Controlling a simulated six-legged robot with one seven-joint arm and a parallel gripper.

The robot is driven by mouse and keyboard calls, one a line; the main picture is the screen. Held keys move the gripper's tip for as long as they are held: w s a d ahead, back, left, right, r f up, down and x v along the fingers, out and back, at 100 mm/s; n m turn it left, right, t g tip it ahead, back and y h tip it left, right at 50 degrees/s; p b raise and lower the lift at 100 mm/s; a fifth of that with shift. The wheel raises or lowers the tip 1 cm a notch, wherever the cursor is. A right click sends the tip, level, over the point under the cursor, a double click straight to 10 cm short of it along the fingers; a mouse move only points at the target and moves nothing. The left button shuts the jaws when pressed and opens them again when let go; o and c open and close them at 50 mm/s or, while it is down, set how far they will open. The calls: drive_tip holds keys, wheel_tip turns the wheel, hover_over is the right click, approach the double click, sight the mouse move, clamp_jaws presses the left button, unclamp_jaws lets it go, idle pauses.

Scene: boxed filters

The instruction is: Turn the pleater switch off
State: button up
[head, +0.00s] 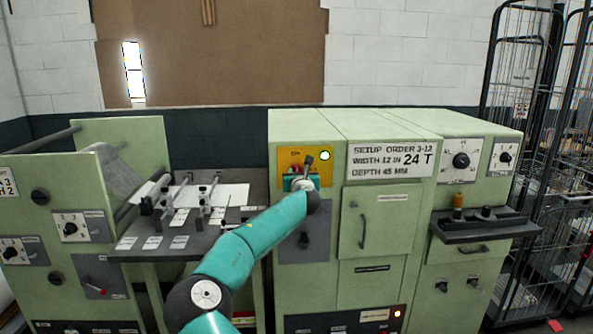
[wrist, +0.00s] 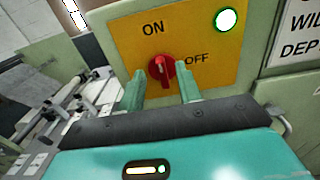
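The pleater switch is a red rotary knob (wrist: 162,71) on a yellow plate (wrist: 205,62). ON is printed above it and OFF to its right. Its pale mark points up, towards ON. A round green lamp (wrist: 226,20) at the plate's upper right is lit; it also shows in the head view (head: 324,155). My gripper (wrist: 161,88) is open, its two teal fingers apart just in front of the plate, with the knob showing between their tips. I cannot tell whether they touch it. In the head view my gripper (head: 303,173) covers much of the plate and the knob.
A white sign (head: 391,160) is on the green machine right of the plate. A table with slotted tooling and paper (head: 190,205) stands left. A dark shelf (head: 485,226) juts out at right, beside wire cage trolleys (head: 540,150).

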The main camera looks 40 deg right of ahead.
sight(297, 167)
drive_tip(key=shift+x, duration=1.9)
drive_tip(key=shift+c, duration=0.4)
clamp_jaws()
